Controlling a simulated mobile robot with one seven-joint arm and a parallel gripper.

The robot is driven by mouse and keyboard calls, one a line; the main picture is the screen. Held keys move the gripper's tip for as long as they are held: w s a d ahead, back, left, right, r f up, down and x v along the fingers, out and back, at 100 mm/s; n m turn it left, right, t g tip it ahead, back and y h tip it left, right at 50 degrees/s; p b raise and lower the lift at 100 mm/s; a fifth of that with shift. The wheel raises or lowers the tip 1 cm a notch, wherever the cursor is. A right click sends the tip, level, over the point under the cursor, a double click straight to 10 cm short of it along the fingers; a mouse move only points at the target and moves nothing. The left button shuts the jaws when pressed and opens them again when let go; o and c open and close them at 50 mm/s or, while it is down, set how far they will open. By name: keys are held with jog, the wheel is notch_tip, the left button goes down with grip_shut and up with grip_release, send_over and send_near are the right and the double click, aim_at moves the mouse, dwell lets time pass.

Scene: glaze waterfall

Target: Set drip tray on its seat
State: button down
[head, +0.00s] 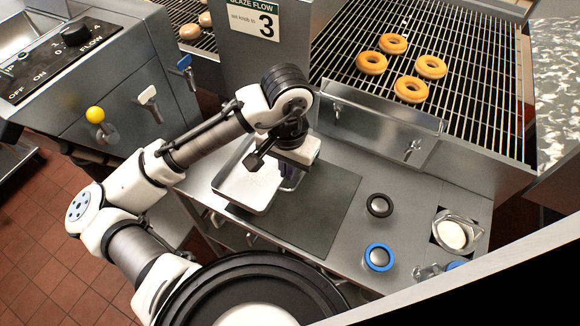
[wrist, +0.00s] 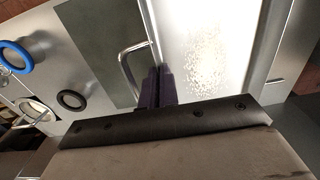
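The drip tray (head: 247,187) is a shallow, pale metal tray with a raised rim, over the left part of a dark mat (head: 318,210). I cannot tell whether it rests or is held just above. In the wrist view the tray (wrist: 205,45) fills the upper right, with a bent metal handle (wrist: 123,62) on its left side. My gripper (head: 290,178) is at the tray's right side. Its dark purple fingers (wrist: 158,77) are close together at the handle side and appear shut on the tray there; the exact contact is hidden. No seat is clearly identifiable.
A metal trough (head: 375,130) stands behind the counter, below a wire rack with several doughnuts (head: 412,88). Right of the mat are a black ring (head: 380,205), a blue ring (head: 378,257) and a glass container (head: 455,232). A control box with levers (head: 150,98) stands left.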

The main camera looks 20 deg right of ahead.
jog(key=shift+w+a+f+b, duration=0.9)
jog(key=shift+w+a+b, duration=0.2)
jog(key=shift+b, duration=0.1)
jog(key=shift+w+a+f+b, duration=0.9)
jog(key=shift+w+a+b, duration=0.15)
jog(key=shift+b, duration=0.15)
jog(key=shift+w+a+f+b, duration=0.15)
jog(key=shift+w+a+b, duration=0.75)
jog(key=shift+w+a, duration=0.9)
jog(key=shift+w+a+f+b, duration=0.15)
jog(key=shift+w+a+b, duration=0.75)
jog(key=shift+w+a, duration=0.85)
jog(key=shift+f, duration=0.45)
jog(key=shift+f+b, duration=0.3)
jog(key=shift+f, duration=0.25)
jog(key=c, duration=1.6)
grip_release()
jog(key=shift+r, duration=0.1)
